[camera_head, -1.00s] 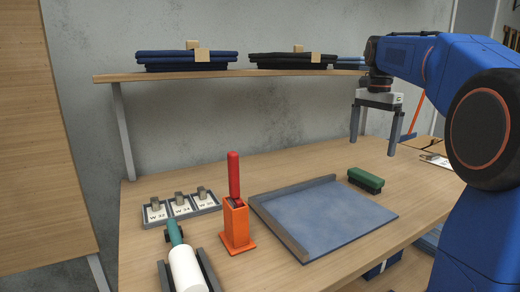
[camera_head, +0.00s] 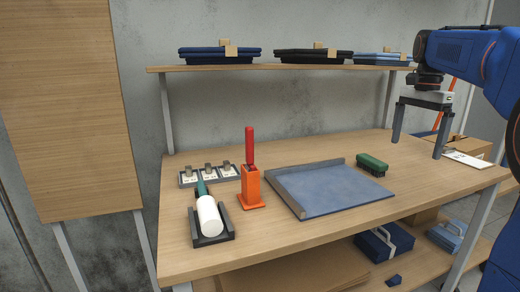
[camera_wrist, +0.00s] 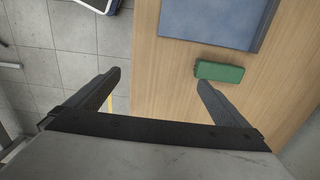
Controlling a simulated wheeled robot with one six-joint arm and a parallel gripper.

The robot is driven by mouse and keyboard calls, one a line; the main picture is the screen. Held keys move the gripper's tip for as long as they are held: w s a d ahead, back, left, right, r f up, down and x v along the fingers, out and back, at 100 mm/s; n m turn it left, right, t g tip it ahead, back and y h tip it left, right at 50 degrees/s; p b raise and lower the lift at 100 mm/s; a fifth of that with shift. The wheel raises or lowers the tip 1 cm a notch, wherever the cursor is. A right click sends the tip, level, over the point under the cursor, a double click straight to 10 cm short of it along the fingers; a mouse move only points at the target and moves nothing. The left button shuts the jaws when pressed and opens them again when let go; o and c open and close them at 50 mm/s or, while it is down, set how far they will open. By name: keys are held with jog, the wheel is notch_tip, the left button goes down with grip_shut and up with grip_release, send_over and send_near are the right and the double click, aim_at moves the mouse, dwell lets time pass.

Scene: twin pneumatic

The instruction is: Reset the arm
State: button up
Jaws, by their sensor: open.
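My gripper (camera_head: 420,128) hangs from my blue arm at the right of the head view, above the right part of the wooden table (camera_head: 260,230). Its two fingers point down, spread apart, with nothing between them. In the wrist view my gripper (camera_wrist: 158,88) is also open and empty, its fingers above the table's edge and the floor. A green brush-like block (camera_head: 372,164) lies on the table to the left of my gripper. It also shows in the wrist view (camera_wrist: 219,71), just beyond the right finger.
A blue board with a grey edge (camera_head: 335,190), an orange holder (camera_head: 250,190) with a red handle, a white roller (camera_head: 209,216) in a cradle and a tag tray (camera_head: 209,175) stand on the table. A shelf (camera_head: 290,67) bears folded clothes. Blue cases (camera_head: 384,244) sit below.

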jog(key=s+a+f+n+t, duration=0.1)
jog(key=s+a+f+n, duration=0.4)
jog(key=s, duration=0.4)
jog(key=s+a+f+n+t, duration=0.2)
jog(key=s+a+f+n, duration=0.1)
jog(key=s+a+f, duration=0.4)
jog(key=s+a+f+n+t, duration=0.1)
jog(key=s+a+f+n, duration=0.1)
jog(key=s+f, duration=0.4)
jog(key=s+a+f+n, duration=0.1)
jog(key=s+f+n, duration=0.3)
jog(key=s+f, duration=0.3)
jog(key=shift+s+a+f+t, duration=0.2)
jog(key=shift+s+a+t, duration=0.2)
jog(key=shift+s, duration=0.25)
